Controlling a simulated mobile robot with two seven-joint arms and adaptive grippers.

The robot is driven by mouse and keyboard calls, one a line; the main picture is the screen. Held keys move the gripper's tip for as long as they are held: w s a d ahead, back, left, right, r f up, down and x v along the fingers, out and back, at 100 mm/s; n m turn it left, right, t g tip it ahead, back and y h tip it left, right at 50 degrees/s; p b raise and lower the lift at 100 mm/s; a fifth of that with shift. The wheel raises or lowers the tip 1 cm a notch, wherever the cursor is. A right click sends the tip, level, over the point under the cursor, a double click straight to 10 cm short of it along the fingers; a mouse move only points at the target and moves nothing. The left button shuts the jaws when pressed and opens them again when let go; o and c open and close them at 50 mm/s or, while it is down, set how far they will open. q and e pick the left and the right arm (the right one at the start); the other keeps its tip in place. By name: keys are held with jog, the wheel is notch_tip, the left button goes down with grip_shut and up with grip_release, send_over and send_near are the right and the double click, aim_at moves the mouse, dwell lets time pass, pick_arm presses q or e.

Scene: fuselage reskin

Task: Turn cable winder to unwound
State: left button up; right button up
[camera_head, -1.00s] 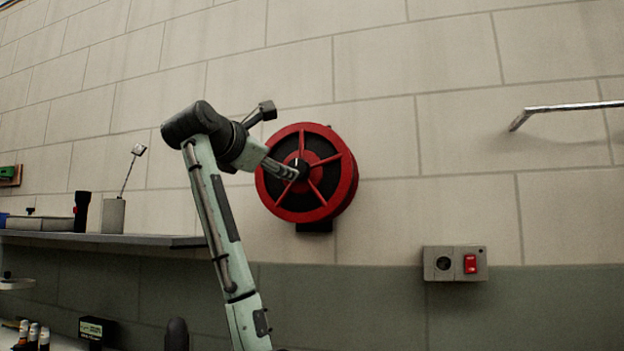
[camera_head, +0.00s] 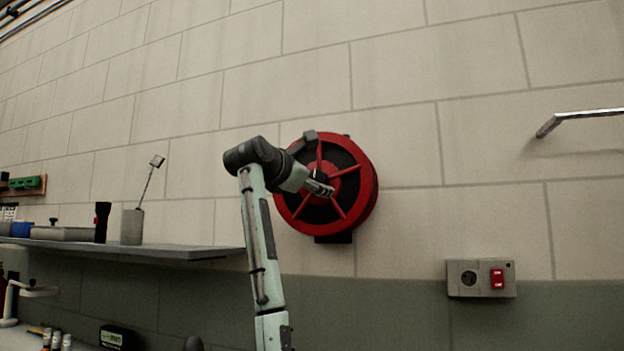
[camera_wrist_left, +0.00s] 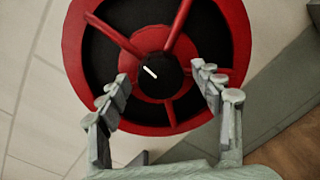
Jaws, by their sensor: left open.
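The cable winder (camera_head: 362,205) is a red spoked reel with a dark inside, mounted on the wall. In the left wrist view the cable winder (camera_wrist_left: 237,40) fills the upper middle. Its black centre knob (camera_wrist_left: 158,73) has a short white mark, tilted down to the right. My left gripper (camera_head: 325,188) is in front of the reel's hub. In the left wrist view my left gripper (camera_wrist_left: 165,85) is open, with its fingers apart on either side of the knob. I cannot tell how far the fingertips are from the reel. My right gripper is not in view.
A grey shelf (camera_head: 190,250) with a black torch (camera_head: 101,221) and a grey holder (camera_head: 132,227) is at the left. A switch box (camera_head: 467,289) with a red switch is on the wall at lower right. A metal rail (camera_head: 580,115) juts out at the right.

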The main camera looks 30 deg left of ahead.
pick_arm(q)
jog(key=c, duration=1.2)
jog(key=shift+o, duration=0.2)
